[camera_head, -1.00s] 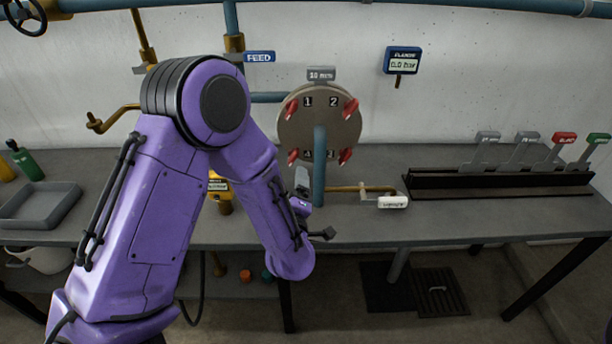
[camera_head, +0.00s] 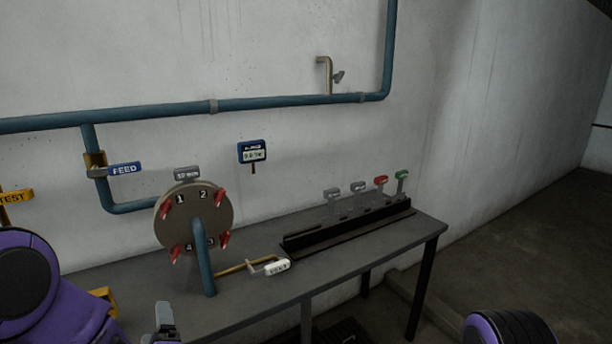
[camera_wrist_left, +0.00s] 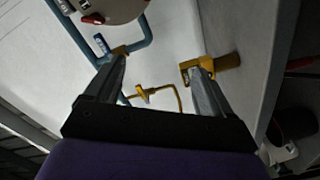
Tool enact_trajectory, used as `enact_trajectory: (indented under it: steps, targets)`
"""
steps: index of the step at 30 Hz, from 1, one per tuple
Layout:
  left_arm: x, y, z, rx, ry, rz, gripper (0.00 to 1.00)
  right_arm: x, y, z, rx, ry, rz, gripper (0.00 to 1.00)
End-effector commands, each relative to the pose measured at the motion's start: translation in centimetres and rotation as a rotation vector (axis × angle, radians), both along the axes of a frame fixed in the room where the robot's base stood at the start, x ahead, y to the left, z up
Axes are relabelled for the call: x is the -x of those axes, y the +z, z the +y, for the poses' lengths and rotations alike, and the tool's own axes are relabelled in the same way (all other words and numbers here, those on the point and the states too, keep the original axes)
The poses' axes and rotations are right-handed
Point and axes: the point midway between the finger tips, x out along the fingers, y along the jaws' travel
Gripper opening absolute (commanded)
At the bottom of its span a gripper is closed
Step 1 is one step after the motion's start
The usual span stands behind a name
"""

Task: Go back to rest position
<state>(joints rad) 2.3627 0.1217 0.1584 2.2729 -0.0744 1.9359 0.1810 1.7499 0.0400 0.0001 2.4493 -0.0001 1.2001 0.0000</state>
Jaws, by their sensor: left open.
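My left gripper (camera_head: 165,318) shows only in part at the bottom of the head view, in front of the bench's near edge. In the left wrist view the left gripper (camera_wrist_left: 156,75) has its two fingers well apart, with nothing between them. My left arm (camera_head: 45,300) is purple and fills the lower left corner of the head view. A piece of my other arm (camera_head: 508,328) shows at the bottom right; its gripper is out of view.
The grey bench (camera_head: 345,262) carries a round plate (camera_head: 185,212) with red levers, a blue upright pipe (camera_head: 204,262), a white-tagged brass handle (camera_head: 277,267) and a rack of levers (camera_head: 350,228). Blue pipes (camera_head: 270,103) run along the wall. Open floor (camera_head: 530,225) lies to the right.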

Motion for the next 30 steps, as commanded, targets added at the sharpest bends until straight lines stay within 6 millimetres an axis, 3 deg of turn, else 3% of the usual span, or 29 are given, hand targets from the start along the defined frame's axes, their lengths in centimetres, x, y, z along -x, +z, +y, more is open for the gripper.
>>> enact_trajectory:
  steps: [8, 14, 17, 23, 26, 27, 30]
  targets:
    - [0.4, -2.4, -0.6, -0.074, -0.086, 0.175, 0.83, 0.0, 0.0, 0.0, 0.000, 0.000, 0.000, 1.00]
    - [2.2, -6.9, -1.3, -0.142, -0.178, 0.387, 0.83, 0.0, 0.0, 0.0, 0.000, 0.000, 0.000, 1.00]
    - [4.0, -10.1, -1.6, -0.172, -0.230, 0.521, 0.83, 0.0, 0.0, 0.0, 0.000, 0.000, 0.000, 1.00]
    - [10.2, -17.6, -1.9, -0.223, -0.351, 0.838, 0.83, 0.0, 0.0, 0.0, 0.000, 0.000, 0.000, 1.00]
    - [15.8, -22.0, -1.7, -0.239, -0.424, 1.049, 0.83, 0.0, 0.0, 0.0, 0.000, 0.000, 0.000, 1.00]
    - [18.5, -23.7, -1.5, -0.240, -0.453, 1.139, 0.83, 0.0, 0.0, 0.0, 0.000, 0.000, 0.000, 1.00]
    - [24.7, -26.6, -0.9, -0.236, -0.495, 1.320, 0.83, 0.0, 0.0, 0.0, 0.000, 0.000, 0.000, 1.00]
